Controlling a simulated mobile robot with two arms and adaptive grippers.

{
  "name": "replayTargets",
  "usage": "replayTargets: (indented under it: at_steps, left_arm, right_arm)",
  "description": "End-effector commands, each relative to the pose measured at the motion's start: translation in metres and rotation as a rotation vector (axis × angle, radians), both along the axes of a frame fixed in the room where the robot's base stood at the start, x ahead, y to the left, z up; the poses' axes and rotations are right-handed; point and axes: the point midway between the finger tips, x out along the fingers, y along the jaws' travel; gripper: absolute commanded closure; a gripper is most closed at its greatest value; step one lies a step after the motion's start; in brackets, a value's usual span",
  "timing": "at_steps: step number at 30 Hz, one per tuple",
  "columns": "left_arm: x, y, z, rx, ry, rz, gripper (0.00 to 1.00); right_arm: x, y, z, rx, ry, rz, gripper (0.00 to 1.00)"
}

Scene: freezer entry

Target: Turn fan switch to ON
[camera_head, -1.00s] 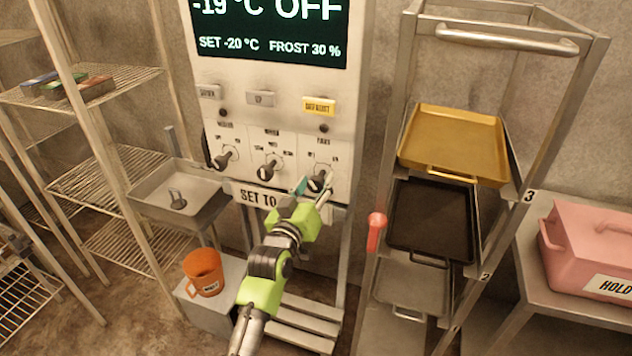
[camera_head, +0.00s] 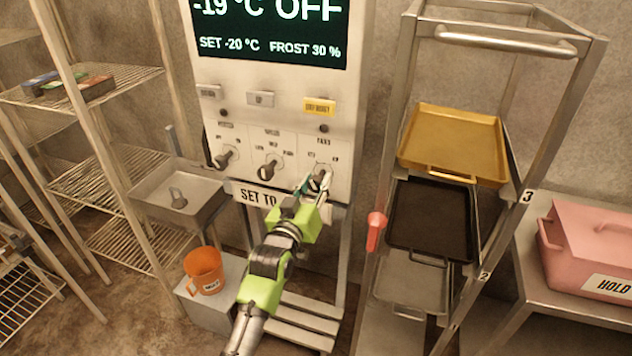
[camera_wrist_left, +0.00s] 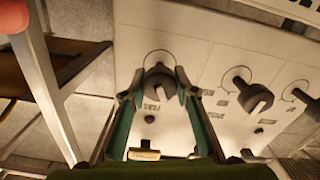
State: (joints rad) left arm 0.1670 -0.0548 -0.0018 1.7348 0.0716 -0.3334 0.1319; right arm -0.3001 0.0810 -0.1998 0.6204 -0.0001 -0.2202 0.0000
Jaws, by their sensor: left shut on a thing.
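The control panel (camera_head: 280,130) has three black rotary knobs in a row under a screen reading -19 °C OFF. The fan switch (camera_head: 319,180) is the rightmost knob, under a label that seems to read FANS. My left gripper (camera_head: 313,187) is at this knob, with a finger on each side. In the left wrist view the fan knob (camera_wrist_left: 159,82) sits between the fingertips of my left gripper (camera_wrist_left: 160,90), which is shut on it. The middle knob (camera_head: 270,167) and left knob (camera_head: 226,158) stand free. My right gripper is out of view.
A tray rack (camera_head: 395,150) with gold and dark trays and a red handle (camera_head: 375,232) stands close to the right. A metal tray (camera_head: 150,200) and an orange mug (camera_head: 203,272) are at the left. A pink box (camera_head: 590,250) is far right.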

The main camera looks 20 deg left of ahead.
Motion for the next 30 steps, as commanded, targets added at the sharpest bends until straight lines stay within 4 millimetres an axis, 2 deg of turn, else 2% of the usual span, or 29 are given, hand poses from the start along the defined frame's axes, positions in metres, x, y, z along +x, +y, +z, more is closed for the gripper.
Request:
replayTargets:
  at_steps: [12,30]
  left_arm:
    - [0.0,0.0,0.001,0.379,-0.011,0.0,0.94]
    - [0.0,-0.002,0.0,0.907,-0.03,0.0,0.94]
  right_arm:
    - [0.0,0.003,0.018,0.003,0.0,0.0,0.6]
    - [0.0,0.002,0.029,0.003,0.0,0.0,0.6]
